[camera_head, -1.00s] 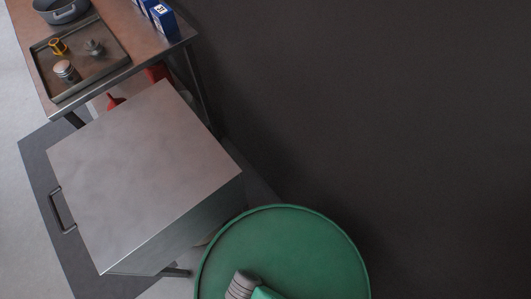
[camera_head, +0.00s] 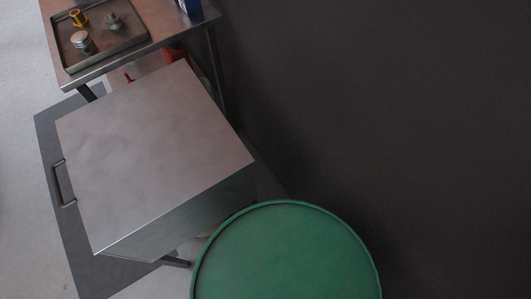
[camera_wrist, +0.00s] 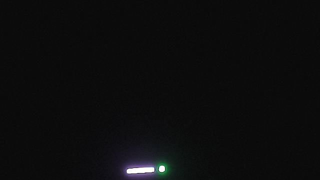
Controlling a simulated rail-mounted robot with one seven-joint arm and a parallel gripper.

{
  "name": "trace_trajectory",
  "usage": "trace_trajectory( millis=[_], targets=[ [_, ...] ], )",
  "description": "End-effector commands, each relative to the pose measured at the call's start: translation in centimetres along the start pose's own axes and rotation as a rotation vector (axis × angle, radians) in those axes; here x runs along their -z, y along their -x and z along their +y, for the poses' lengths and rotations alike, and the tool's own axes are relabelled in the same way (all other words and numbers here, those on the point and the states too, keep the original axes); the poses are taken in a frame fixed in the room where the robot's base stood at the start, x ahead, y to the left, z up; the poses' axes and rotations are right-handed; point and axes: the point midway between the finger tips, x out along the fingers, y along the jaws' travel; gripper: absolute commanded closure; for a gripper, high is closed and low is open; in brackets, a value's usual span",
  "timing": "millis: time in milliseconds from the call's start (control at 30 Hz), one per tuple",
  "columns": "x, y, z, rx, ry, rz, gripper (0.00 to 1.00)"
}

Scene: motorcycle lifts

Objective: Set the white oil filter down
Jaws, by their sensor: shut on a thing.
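No white oil filter can be made out in either view. My gripper is out of sight in the head view. The wrist view is almost wholly black, with only a short pale bar and a small green light low in the middle, so neither fingers nor a held thing show there. The green round drum top (camera_head: 290,258) at the bottom of the head view is bare where it shows. The metal cabinet top (camera_head: 155,150) beside it is also bare.

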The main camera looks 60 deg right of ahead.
Motion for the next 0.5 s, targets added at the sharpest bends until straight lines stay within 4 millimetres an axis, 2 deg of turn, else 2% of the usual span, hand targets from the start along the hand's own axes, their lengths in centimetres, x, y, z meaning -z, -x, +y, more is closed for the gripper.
trace_trajectory(
  millis=[67, 300, 500],
  targets=[
    [-0.1, -0.2, 0.0, 0.001, 0.000, 0.000, 0.80],
    [-1.0, -3.8, 0.0, 0.000, 0.001, 0.000, 0.80],
    [-1.0, -3.5, 0.0, 0.001, 0.001, 0.000, 0.80]
  ],
)
